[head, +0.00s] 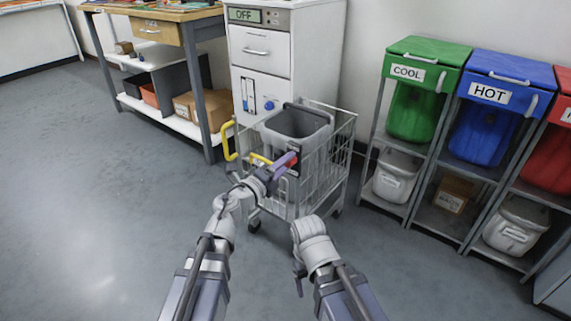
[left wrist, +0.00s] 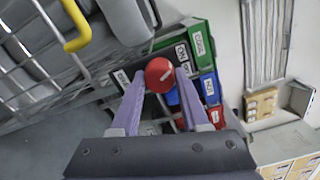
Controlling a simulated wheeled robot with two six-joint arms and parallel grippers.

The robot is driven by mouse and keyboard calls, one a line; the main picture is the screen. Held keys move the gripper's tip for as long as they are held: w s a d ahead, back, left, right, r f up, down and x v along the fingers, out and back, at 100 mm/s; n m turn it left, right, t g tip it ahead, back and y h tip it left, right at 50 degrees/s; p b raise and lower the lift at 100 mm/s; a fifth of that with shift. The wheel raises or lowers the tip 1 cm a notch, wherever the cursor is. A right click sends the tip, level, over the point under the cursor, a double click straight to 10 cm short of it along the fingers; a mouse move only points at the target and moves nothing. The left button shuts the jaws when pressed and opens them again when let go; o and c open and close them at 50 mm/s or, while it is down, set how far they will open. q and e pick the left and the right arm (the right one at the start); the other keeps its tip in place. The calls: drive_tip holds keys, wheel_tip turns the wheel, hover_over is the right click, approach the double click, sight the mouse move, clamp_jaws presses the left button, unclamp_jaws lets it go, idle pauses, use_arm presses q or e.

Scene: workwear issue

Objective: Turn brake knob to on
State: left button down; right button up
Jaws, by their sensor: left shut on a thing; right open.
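In the head view the knob's red (head: 297,157) shows at the side of the wire cart (head: 340,150). My left gripper (head: 285,163) is shut on the knob, its purple fingers on either side in the wrist view (left wrist: 160,90). My right gripper (head: 299,282) is open, low in front of the cart, its fingers barely visible.
A grey bin (head: 297,124) sits in the cart, which has a yellow handle (head: 229,140). A white cabinet (head: 262,88) with an OFF display stands behind. Racks with green (head: 415,110) and blue (head: 485,130) bins stand right. Floor is clear at left.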

use_arm(q)
drive_tip(key=shift+n, duration=1.6)
drive_tip(key=shift+c, duration=2)
unclamp_jaws()
